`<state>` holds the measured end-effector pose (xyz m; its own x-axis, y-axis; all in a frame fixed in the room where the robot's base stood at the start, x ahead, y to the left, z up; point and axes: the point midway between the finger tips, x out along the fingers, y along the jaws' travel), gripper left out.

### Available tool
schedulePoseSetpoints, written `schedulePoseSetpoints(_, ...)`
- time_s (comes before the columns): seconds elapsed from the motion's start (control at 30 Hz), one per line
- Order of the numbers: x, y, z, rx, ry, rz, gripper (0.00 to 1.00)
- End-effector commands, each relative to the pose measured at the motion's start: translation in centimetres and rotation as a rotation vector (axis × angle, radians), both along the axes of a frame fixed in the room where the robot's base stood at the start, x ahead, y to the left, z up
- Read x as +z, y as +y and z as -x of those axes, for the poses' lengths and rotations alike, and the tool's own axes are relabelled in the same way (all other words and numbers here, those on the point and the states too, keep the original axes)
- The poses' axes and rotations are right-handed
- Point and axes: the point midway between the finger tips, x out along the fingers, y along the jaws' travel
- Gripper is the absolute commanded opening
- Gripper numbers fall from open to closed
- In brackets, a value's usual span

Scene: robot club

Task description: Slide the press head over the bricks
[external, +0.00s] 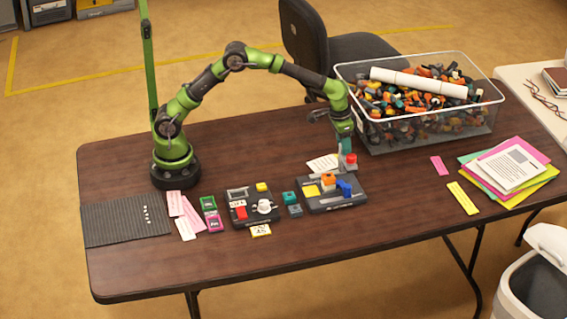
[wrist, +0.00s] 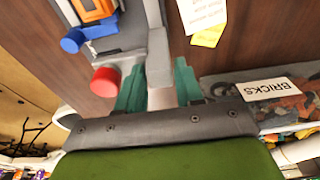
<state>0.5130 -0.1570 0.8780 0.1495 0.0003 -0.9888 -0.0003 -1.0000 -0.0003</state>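The press (external: 335,203) is a dark grey base on the table, right of the middle. On it are a yellow plate (external: 311,191), an orange brick (external: 328,179) and a blue brick (external: 345,188). The press head (external: 349,167) is a light grey piece with a red knob (external: 351,157), at the base's back right. My gripper (external: 345,143) comes down on it from above. In the wrist view, my teal fingers (wrist: 160,82) stand on either side of a grey block of the press head (wrist: 159,58) and appear shut on it. The red knob (wrist: 104,82) is beside the left finger.
A clear bin of bricks (external: 420,105) stands close behind and right of my gripper. A second dark device (external: 252,208) and small teal and grey blocks (external: 290,199) lie left of the press. Paper cards (external: 325,163) lie behind it. The table front is clear.

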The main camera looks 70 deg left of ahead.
Motion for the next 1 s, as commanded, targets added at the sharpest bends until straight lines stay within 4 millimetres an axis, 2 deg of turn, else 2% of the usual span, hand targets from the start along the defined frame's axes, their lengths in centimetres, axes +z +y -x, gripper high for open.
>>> schedulePoseSetpoints(0.03,0.0,0.0,0.0,0.0,0.0,0.0,0.28)
schedulePoseSetpoints(0.17,0.0,0.0,0.0,0.0,0.0,0.0,0.08)
schedulePoseSetpoints(0.2,0.0,0.0,0.0,0.0,0.0,0.0,0.06)
schedulePoseSetpoints(1.0,0.1,0.0,3.6,-0.001,0.0,0.0,0.06)
